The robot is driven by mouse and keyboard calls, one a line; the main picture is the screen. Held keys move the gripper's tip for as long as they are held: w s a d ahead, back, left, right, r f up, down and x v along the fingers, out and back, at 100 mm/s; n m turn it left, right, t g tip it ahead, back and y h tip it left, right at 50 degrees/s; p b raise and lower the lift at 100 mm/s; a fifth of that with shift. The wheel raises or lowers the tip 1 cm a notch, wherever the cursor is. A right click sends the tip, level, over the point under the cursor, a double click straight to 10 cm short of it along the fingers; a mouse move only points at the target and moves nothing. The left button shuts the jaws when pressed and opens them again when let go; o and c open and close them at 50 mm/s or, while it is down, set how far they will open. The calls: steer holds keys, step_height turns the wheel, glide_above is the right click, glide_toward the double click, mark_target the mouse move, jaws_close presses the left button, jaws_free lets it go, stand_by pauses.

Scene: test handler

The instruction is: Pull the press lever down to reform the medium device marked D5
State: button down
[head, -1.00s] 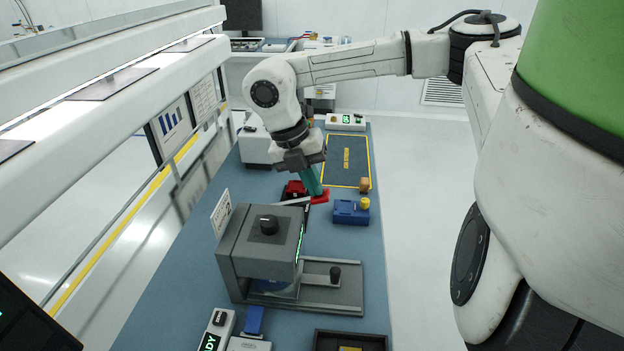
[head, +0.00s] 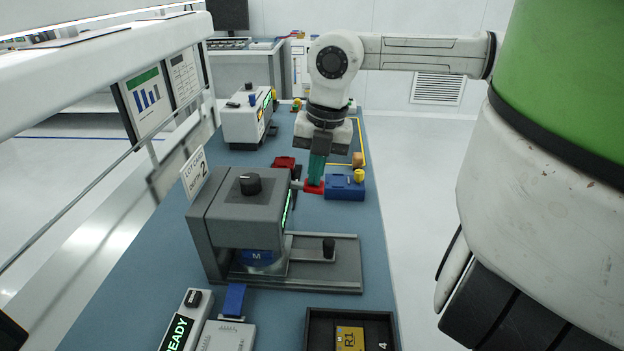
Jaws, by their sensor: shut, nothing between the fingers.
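My gripper (head: 316,183) has teal fingers that look shut. It points straight down, with the tips at a red lever grip (head: 313,188) behind the grey station. I cannot tell whether the tips touch the grip or stand just behind or above it. A short pale bar leads left from the grip. A red press body (head: 284,163) shows just behind and left of it, its lower part hidden by the grey station. The device marked D5 cannot be made out. A blue part marked M (head: 257,257) sits under the grey station's head.
The grey station (head: 222,215) with a black knob stands in front of the press. A blue box with a yellow knob (head: 345,187) is close right of my fingers. A black tray (head: 318,336) and a READY unit (head: 180,330) are nearer. Bare bench shows on the left.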

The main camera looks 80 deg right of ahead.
steer(key=shift+s+f+t+b, duration=0.1)
steer(key=shift+f+t+b, duration=0.7)
steer(key=shift+f+b, duration=0.5)
steer(key=shift+a+b, duration=0.1)
steer(key=shift+b, duration=0.2)
steer(key=shift+r, duration=0.1)
